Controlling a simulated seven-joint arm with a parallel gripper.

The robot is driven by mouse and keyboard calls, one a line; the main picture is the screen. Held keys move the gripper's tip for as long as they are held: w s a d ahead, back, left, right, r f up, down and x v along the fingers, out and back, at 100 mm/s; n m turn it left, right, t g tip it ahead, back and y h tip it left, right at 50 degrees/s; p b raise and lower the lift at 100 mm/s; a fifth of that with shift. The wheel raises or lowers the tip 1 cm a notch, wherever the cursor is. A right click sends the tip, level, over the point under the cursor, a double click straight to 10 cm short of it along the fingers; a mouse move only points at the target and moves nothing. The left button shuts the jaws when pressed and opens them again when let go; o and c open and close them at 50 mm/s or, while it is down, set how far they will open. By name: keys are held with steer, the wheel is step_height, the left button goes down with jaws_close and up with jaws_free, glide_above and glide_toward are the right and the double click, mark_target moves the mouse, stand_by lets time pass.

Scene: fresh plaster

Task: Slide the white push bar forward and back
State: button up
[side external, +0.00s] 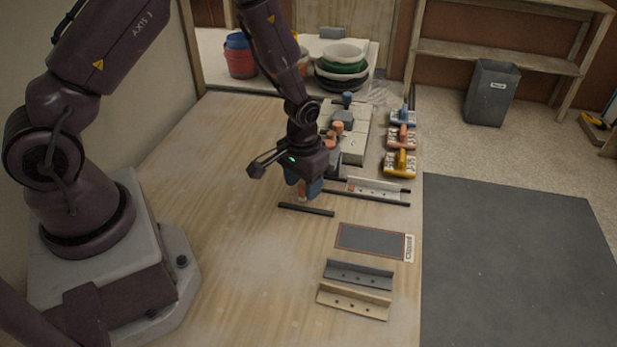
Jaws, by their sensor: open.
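The white push bar (374,189), a pale angled strip with small holes, lies on the wooden table near its right side. A thin black rail (372,198) runs along its near side. Another short black strip (306,209) lies to the left, below my gripper. My gripper (303,190) is open and points down just left of the white bar, apart from it in the picture. Blue shows around its fingertips, and I cannot tell whether this is the fingers or a thing between them. The gripper partly hides the table behind it.
A grey bar (359,275), a tan bar (353,302) and a red-edged dark rectangle (370,240) lie nearer the camera. Coloured-handled tools (400,163) and pale blocks (350,140) stand behind. The table's left middle is clear.

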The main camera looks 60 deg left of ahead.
steer(key=shift+r, duration=3.85)
steer(key=shift+s, duration=0.1)
